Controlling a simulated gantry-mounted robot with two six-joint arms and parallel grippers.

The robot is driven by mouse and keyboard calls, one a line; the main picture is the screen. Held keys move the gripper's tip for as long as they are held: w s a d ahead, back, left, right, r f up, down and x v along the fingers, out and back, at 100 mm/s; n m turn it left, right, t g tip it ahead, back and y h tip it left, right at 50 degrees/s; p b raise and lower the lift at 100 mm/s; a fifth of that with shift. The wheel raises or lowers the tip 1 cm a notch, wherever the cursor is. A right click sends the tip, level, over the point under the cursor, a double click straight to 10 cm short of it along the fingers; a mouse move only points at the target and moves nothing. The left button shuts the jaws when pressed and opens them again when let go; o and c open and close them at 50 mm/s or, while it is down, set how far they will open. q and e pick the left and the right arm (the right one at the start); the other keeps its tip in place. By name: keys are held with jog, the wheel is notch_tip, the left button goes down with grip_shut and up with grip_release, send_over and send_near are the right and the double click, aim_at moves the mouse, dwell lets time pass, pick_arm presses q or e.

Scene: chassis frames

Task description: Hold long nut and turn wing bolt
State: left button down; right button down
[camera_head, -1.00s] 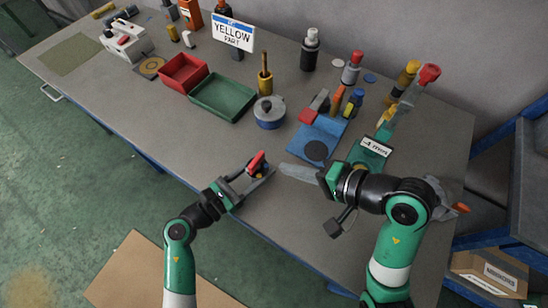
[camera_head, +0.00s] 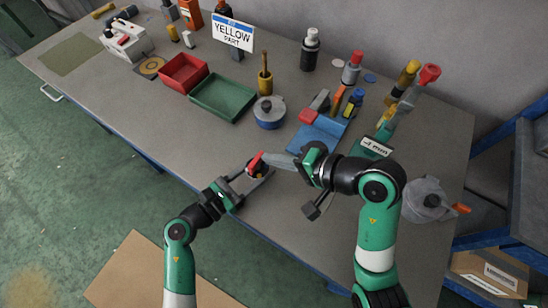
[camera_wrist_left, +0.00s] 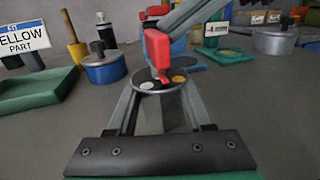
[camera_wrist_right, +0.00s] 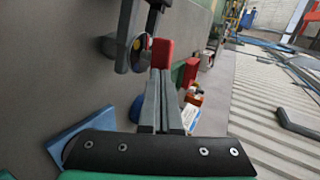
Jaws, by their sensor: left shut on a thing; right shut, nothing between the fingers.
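A grey cylindrical part, seemingly the long nut (camera_wrist_left: 160,105), stands between the fingers of my left gripper (camera_wrist_left: 162,112). Its dark top carries a yellow and a white spot. The red wing bolt (camera_wrist_left: 157,50) rises from that top; in the head view the bolt (camera_head: 254,161) shows above the left gripper (camera_head: 258,172). My right gripper (camera_head: 270,157) is shut and empty, its tips beside the red wing. In the right wrist view the shut fingers (camera_wrist_right: 157,75) end at the red wing (camera_wrist_right: 161,52); whether they touch it is not clear.
A blue pad (camera_head: 312,136) with small parts lies behind the right gripper. A blue-grey pot (camera_head: 269,112), a green tray (camera_head: 222,97) and a red tray (camera_head: 183,72) stand farther back. A grey lidded pot (camera_head: 425,200) is right of my right arm. The table's front edge is close.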

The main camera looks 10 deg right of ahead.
jog(key=shift+w+n+g+y, duration=0.2)
jog(key=shift+n+g+y, duration=0.2)
jog(key=shift+n+g, duration=0.15)
jog(key=shift+w+a+n+g+y, duration=0.1)
jog(key=shift+w+a+n+g, duration=0.15)
jog(key=shift+w, duration=0.35)
jog(key=shift+w+a+n+g+y, duration=0.1)
jog(key=shift+w+n+g, duration=0.15)
jog(key=shift+w, duration=0.4)
jog(key=shift+w+a+n+g+y, duration=0.15)
jog(key=shift+w+a+n, duration=0.1)
jog(key=shift+w, duration=0.35)
dwell(0.9)
jog(key=shift+s+a, duration=0.3)
jog(key=shift+s, duration=0.6)
jog(key=shift+d+f, duration=0.1)
jog(key=shift+d, duration=0.2)
jog(key=w+d+r, duration=0.1)
jog(key=d+r, duration=0.1)
jog(key=d, duration=0.4)
jog(key=w+d+r, duration=0.1)
jog(key=d+r, duration=0.2)
jog(key=d, duration=0.3)
jog(key=shift+d+r, duration=0.2)
jog(key=shift+r, duration=0.05)
